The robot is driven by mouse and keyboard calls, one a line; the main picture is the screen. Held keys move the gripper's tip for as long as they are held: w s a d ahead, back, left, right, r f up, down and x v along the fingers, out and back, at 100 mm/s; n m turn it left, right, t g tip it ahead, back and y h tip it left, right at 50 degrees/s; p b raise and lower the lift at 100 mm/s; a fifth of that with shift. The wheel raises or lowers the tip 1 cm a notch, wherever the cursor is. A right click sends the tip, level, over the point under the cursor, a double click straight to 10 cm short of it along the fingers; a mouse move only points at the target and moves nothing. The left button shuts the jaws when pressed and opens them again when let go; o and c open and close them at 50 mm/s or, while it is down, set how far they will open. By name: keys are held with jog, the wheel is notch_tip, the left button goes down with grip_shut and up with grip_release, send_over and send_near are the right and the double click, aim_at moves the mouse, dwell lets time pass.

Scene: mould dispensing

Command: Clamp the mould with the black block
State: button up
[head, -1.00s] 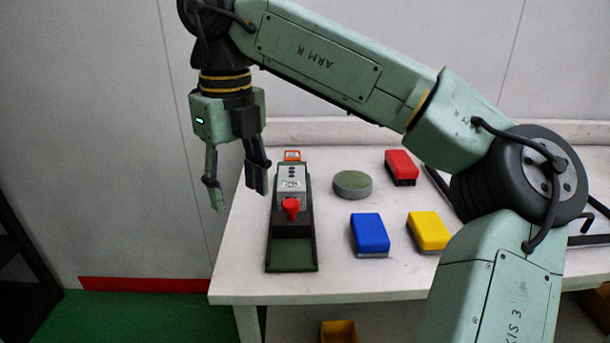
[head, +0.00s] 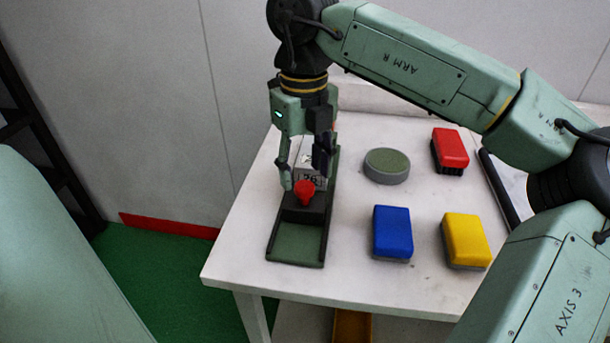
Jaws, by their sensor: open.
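A long dark tray (head: 298,245) with a green floor lies on the left part of the white table. Inside it is a grey metal mould (head: 312,177) with a number label on its near face. A black block (head: 303,209) sits against the mould's near side, with a red knob (head: 305,190) standing on it. My gripper (head: 303,176) is open and points down over the tray. Its fingers are spread to either side of the knob in the picture and hide part of the mould. I cannot tell whether they touch anything.
On the white table (head: 230,262), right of the tray, are a round green-topped disc (head: 387,166), a red brush-like block (head: 450,149), a blue block (head: 393,233) and a yellow block (head: 466,241). The tray's near end is empty. A dark bar (head: 500,188) lies further right.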

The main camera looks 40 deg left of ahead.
aim_at(304, 185)
jog(key=shift+f, duration=1.55)
grip_shut()
